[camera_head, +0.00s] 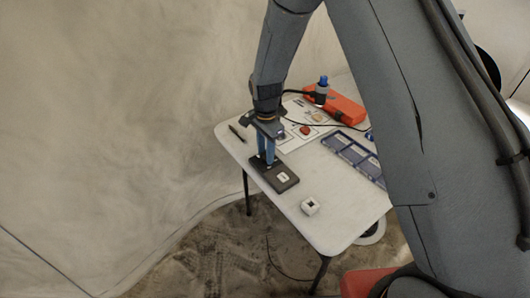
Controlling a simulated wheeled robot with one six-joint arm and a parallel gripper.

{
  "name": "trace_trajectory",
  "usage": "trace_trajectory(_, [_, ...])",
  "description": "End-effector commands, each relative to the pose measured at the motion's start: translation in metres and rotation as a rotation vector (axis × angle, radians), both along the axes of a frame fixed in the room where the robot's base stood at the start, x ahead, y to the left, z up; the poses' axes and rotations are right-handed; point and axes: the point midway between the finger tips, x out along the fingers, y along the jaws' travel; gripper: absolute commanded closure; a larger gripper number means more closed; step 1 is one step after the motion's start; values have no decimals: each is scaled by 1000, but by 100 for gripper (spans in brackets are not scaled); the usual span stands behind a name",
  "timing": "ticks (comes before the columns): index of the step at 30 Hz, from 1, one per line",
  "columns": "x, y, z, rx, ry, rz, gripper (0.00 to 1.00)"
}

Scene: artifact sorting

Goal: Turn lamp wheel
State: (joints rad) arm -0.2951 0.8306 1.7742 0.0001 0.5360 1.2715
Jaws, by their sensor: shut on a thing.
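A flat black box (283,180) with a small white square on its top lies near the left edge of the white table. My gripper (267,161) points down at the far left end of this box, with its blue fingers close together. The fingers are shut on a small part there, which I take to be the lamp wheel. The wheel itself is hidden by the fingers, so its shape and turn do not show. No lit lamp can be made out.
Blue trays (350,153) lie to the right. An orange case (335,105) with a blue-capped item (322,88) stands behind. A dark pen-like thing (237,133) lies at the left edge.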

Motion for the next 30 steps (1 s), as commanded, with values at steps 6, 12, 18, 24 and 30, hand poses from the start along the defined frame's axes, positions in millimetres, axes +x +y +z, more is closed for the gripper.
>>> trace_trajectory(6, [-3, 0, -1, -2, 7, -22, 92])
trace_trajectory(12, [-3, 0, -1, -1, 7, -23, 92])
trace_trajectory(18, [-3, 0, -1, -2, 7, -22, 58])
trace_trajectory(24, [-2, 0, 0, -1, 4, -22, 51])
trace_trajectory(30, [-1, 0, 3, -1, 1, -22, 51])
